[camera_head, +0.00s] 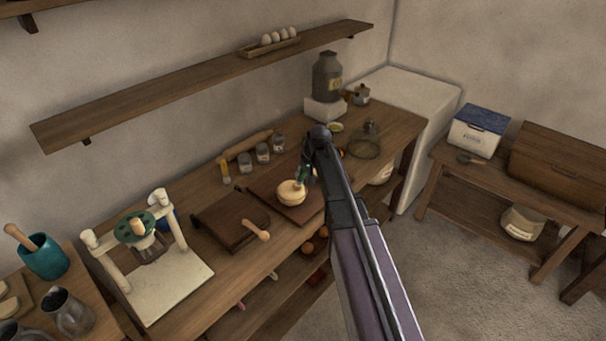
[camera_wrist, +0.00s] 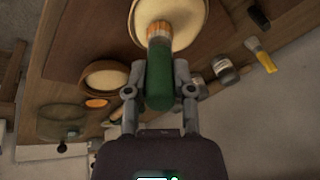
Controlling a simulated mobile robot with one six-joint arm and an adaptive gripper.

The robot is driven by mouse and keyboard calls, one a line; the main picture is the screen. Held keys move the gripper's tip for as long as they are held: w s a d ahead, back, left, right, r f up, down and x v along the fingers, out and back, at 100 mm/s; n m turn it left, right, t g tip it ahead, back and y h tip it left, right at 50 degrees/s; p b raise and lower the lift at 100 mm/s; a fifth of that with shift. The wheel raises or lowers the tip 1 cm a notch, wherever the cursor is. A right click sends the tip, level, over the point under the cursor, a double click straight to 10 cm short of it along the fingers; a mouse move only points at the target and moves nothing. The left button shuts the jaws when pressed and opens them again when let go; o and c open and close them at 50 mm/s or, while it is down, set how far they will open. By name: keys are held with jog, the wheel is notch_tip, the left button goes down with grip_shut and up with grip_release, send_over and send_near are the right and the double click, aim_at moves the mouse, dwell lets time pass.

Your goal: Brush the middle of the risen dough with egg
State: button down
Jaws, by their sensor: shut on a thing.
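In the wrist view the pale dough (camera_wrist: 188,14) is partly cut off at the top edge. My gripper (camera_wrist: 160,92) is shut on a brush (camera_wrist: 159,75) with a green handle and an orange band. In the head view my gripper (camera_head: 309,172) is just right of the dough, partly hidden by my arm.
Several small jars (camera_head: 263,153) and a rolling pin (camera_head: 247,145) stand behind the board. A glass bowl (camera_head: 365,147) is farther right. A dark board (camera_head: 231,222) and a press-like stand (camera_head: 155,255) are to the left. Eggs (camera_head: 279,37) sit on the shelf.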

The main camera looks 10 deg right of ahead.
jog(key=shift+f+b, duration=0.55)
jog(key=shift+f, duration=0.05)
jog(key=shift+r, duration=0.1)
jog(key=shift+w+a, duration=0.5)
jog(key=shift+w, duration=0.2)
jog(key=shift+w+a, duration=0.45)
jog(key=shift+w, duration=0.2)
jog(key=shift+s, duration=0.1)
jog(key=shift+s+d, duration=0.5)
jog(key=shift+s, duration=0.15)
jog(key=shift+s+d, duration=0.45)
jog(key=shift+s, duration=0.2)
jog(key=shift+w, duration=0.1)
jog(key=shift+w+a, duration=0.5)
jog(key=shift+w, duration=0.15)
jog(key=shift+w+a, duration=0.45)
jog(key=shift+w, duration=0.2)
